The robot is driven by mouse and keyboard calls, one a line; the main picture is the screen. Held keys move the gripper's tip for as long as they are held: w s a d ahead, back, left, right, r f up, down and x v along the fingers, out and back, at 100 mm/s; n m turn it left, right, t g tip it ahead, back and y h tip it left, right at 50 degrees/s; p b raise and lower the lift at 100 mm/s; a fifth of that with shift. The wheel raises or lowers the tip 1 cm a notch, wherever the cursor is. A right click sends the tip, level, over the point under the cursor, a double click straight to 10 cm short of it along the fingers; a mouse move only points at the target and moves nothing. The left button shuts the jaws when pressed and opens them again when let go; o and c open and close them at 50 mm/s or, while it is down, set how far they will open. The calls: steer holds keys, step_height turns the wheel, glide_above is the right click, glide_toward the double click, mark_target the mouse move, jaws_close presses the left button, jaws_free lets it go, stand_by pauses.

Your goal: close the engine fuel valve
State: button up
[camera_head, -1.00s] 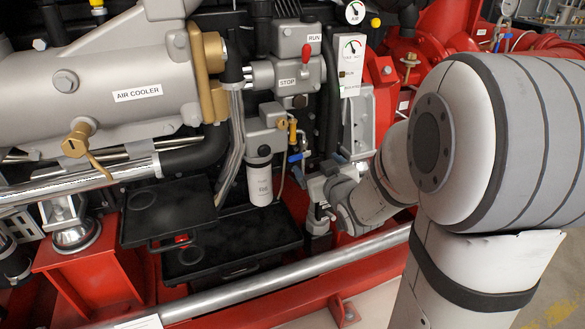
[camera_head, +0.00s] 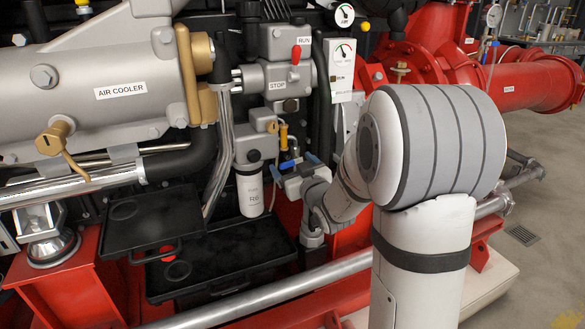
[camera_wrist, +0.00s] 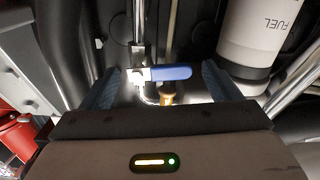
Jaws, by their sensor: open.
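The fuel valve has a blue lever handle (camera_wrist: 166,73), seen in the wrist view lying crosswise at the end of a metal pipe. In the head view the blue handle (camera_head: 287,164) shows beside the white fuel filter, below a yellow-brass fitting (camera_head: 284,138). My gripper (camera_head: 294,166) is right at the valve and partly covers it. In the wrist view its two blue-grey fingers stand apart, one on each side of the handle. The handle's right end is close to the right finger; I cannot tell whether they touch. Nothing is gripped.
The white fuel filter (camera_wrist: 262,32) hangs close to the right finger in the wrist view. Above the valve is a grey stop/run box with a red lever (camera_head: 296,54). Black trays (camera_head: 225,258) lie below left, and a metal rail (camera_head: 262,297) runs in front.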

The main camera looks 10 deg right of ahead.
steer(key=shift+c, duration=0.4)
steer(key=c, duration=0.9)
steer(key=shift+r+m+b, duration=0.15)
steer(key=shift+m+b, duration=0.2)
steer(key=shift+m, duration=0.65)
steer(key=o, duration=1)
steer(key=s, duration=0.2)
steer(key=s+d+p, duration=0.1)
steer(key=s, duration=0.4)
steer(key=shift+s+d+p, duration=0.25)
steer(key=shift+s+p, duration=0.05)
steer(key=shift+p, duration=0.1)
